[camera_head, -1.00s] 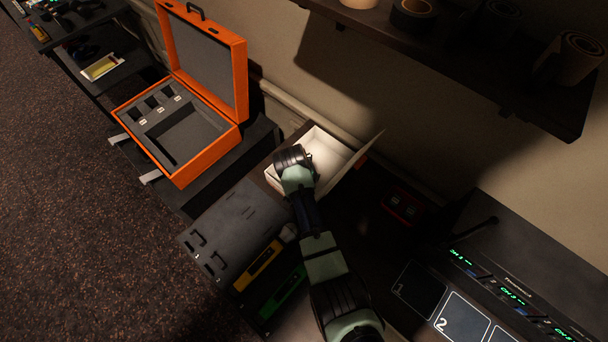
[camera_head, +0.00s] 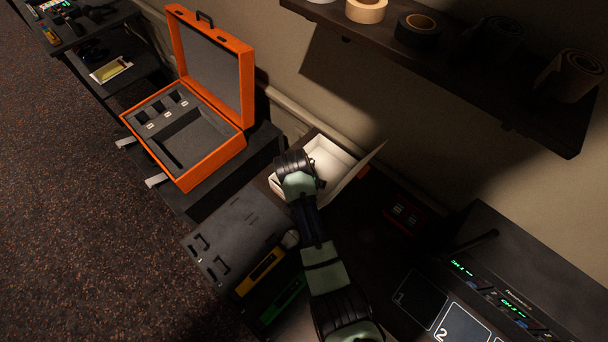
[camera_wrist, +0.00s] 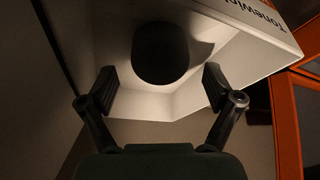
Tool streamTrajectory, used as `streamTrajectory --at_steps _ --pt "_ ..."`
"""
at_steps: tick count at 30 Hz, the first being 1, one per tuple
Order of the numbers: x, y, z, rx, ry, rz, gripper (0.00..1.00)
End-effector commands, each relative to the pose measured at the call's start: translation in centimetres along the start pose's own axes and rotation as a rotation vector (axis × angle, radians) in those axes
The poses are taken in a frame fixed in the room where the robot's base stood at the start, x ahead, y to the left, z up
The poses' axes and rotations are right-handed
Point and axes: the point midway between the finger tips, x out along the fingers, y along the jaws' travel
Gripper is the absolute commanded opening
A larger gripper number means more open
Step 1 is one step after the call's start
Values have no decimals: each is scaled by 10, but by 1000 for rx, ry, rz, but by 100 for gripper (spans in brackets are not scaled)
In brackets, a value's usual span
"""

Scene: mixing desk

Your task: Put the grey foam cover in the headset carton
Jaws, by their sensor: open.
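The headset carton (camera_head: 350,187) is a white open box with its lid flap raised on the right, at the back of the desk in the head view. The wrist view shows its white wall with dark lettering (camera_wrist: 245,40). A dark rounded piece, apparently the grey foam cover (camera_wrist: 161,52), is inside the carton, ahead of my fingertips. My gripper (camera_wrist: 160,88) is open, with its two fingers apart and a visible gap to the dark piece. In the head view my wrist hides the fingers and the carton's near left part.
An open orange case (camera_head: 205,158) with grey foam stands left of the carton. A grey panel (camera_head: 238,235) and yellow (camera_head: 262,272) and green (camera_head: 284,302) items lie nearer. A red box (camera_head: 403,213) is to the right. A shelf with tape rolls (camera_head: 366,10) overhangs the back.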

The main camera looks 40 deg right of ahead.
Motion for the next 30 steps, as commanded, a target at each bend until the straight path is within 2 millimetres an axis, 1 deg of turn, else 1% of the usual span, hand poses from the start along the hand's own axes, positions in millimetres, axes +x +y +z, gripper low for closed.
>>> streamTrajectory --at_steps 1,3,6,9,12,14,24,26,28,29,30 --pt "-19 -1 -2 -1 3 -2 90" --pt "-37 -1 -2 -1 3 -2 90" --pt "-60 -1 -2 -1 3 -2 90" --pt "-78 -1 -1 -1 2 -1 90" --pt "-88 0 -1 -2 1 0 90" --pt "-90 0 0 -2 0 0 90" --pt "-91 0 0 -2 -1 1 90" --pt "-93 -3 2 -13 6 -11 90" --pt "-105 -15 10 -65 37 -62 90" --pt "-113 -23 17 -105 58 -99 90" --pt "-130 -36 28 -171 100 -161 90"
